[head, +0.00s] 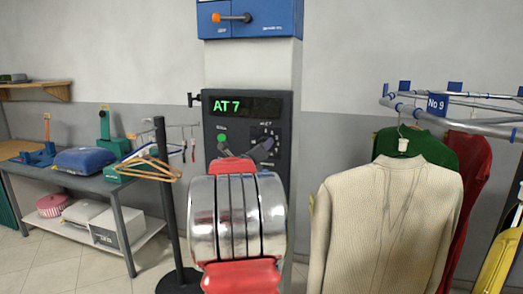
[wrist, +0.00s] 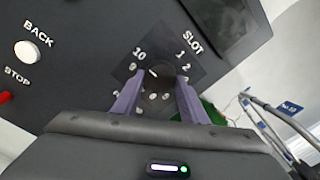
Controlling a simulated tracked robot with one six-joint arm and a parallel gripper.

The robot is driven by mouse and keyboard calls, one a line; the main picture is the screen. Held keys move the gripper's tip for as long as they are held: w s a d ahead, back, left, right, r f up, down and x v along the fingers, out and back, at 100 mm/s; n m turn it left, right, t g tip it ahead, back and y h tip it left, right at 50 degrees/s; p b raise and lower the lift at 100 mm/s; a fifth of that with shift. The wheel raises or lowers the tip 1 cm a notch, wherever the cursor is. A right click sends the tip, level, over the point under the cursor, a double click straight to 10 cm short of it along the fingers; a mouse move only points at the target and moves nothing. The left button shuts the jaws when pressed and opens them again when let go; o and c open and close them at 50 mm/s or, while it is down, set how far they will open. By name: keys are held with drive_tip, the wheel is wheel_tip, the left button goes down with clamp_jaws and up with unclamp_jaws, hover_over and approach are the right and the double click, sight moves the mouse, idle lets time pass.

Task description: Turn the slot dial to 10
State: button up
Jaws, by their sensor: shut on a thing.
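The dark control panel (head: 212,125) stands below the blue box, and its display (head: 245,106) reads "AT 7" in green. In the wrist view, the slot dial (wrist: 164,73) is a dark round knob in a ring of white numbers under the word SLOT. A short white mark on it points to the upper left, toward the side with the 10 (wrist: 139,55); its exact alignment is hard to tell. My gripper (wrist: 158,88) is shut on the dial, its two purple fingers on either side. The fingers hide part of the lower numbers.
The white BACK button (wrist: 27,52) and red STOP button (wrist: 4,97) are on the same panel. A garment rail (head: 440,115) with clothes stands at the right. A black stand (head: 164,200) with hangers and a worktable (head: 95,183) are at the left.

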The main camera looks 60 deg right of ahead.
drive_tip(key=shift+s+d+f+m, duration=0.1)
drive_tip(key=shift+s+f+m, duration=0.15)
drive_tip(key=shift+m, duration=0.35)
drive_tip(key=o, duration=1)
drive_tip(key=shift+w+r, duration=0.1)
drive_tip(key=shift+o, duration=0.2)
drive_tip(key=shift+w, duration=0.1)
